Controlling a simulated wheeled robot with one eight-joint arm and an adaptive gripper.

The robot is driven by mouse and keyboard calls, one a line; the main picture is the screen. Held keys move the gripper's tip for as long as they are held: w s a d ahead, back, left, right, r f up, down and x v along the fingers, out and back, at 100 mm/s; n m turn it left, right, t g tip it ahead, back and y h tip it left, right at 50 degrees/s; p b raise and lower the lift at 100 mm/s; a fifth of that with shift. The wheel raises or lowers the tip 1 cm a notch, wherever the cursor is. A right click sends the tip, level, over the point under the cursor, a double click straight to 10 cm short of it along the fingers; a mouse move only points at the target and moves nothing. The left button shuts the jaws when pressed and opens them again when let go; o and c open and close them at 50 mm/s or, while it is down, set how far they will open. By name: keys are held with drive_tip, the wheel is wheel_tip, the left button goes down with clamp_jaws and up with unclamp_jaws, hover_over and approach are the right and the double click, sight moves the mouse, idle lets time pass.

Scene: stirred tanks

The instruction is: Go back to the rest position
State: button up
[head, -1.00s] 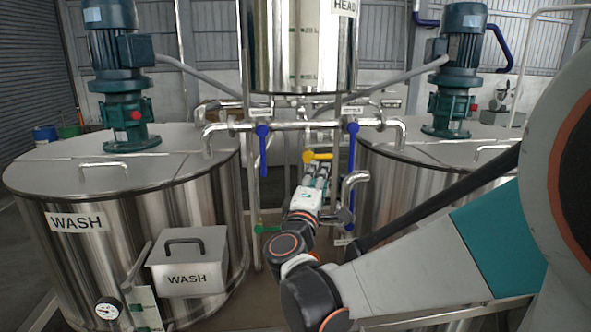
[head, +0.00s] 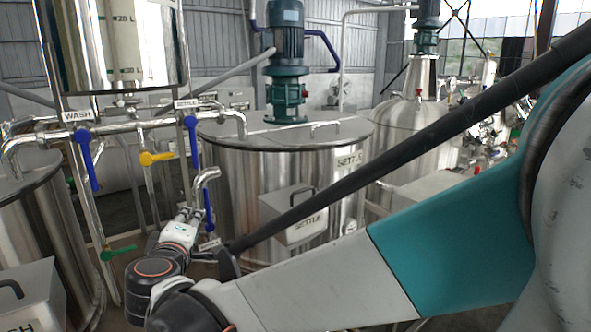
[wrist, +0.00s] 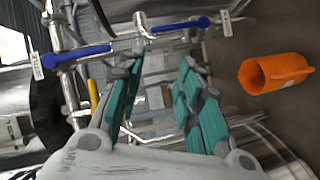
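My gripper (head: 188,220) is at the end of my arm in the head view, small and partly hidden by my wrist, in front of the pipework. In the wrist view my gripper (wrist: 158,70) has its two teal-padded fingers spread apart. Nothing shows held between them. Beyond the fingers is a steel pipe with two blue valve handles, a left one (wrist: 80,55) and a right one (wrist: 180,27). No object of the task is named.
The head view shows the WASH handle (head: 86,160), SETTLE handle (head: 193,142), yellow handle (head: 157,157) and green handle (head: 118,252). The SETTLE tank (head: 255,175) stands behind my arm, with a SETTLE box (head: 290,225). An orange jug (wrist: 275,73) is at right in the wrist view.

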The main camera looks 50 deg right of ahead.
drive_tip(key=s+a+f+m+g+y+b, duration=0.25)
drive_tip(key=s+f, duration=0.25)
drive_tip(key=f, duration=0.3)
drive_tip(key=s+a+f+m+g+y+b, duration=0.1)
drive_tip(key=s+a+f+y+b, duration=0.2)
drive_tip(key=f, duration=0.4)
drive_tip(key=s+a+f+m+g+y+b, duration=0.1)
drive_tip(key=s+a+f+y+b, duration=0.4)
drive_tip(key=s+a+f, duration=0.3)
drive_tip(key=shift+s+a+m, duration=0.35)
drive_tip(key=shift+a, duration=0.25)
drive_tip(key=shift+c, duration=0.2)
